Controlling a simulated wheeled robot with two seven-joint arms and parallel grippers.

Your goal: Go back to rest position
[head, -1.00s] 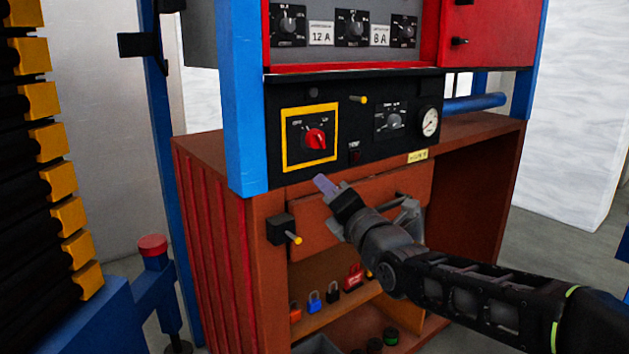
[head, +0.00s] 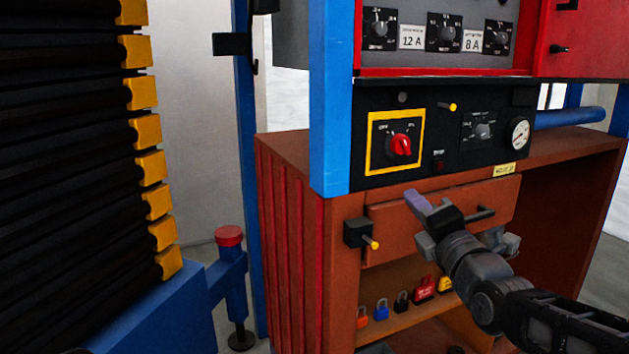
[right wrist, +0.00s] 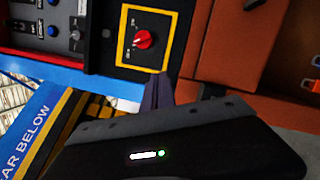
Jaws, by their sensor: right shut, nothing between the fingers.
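My right gripper (head: 418,201) is in the head view, in front of the cabinet's drawer and below the black control panel (head: 365,140). Its purple-grey fingertips are together and hold nothing. In the right wrist view the closed fingertips (right wrist: 158,92) point toward the yellow-framed red rotary switch (right wrist: 144,40), apart from it as far as I can tell. The same red switch (head: 400,145) shows in the head view, above and left of the fingertips. My left gripper is not in view.
A brown cabinet (head: 290,170) stands ahead, with a drawer (head: 490,195) and a shelf of several coloured padlocks (head: 381,309). A blue post (head: 339,100) stands at its front corner. A black stack with yellow blocks (head: 147,131) fills the left. A red-capped blue post (head: 229,236) stands between.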

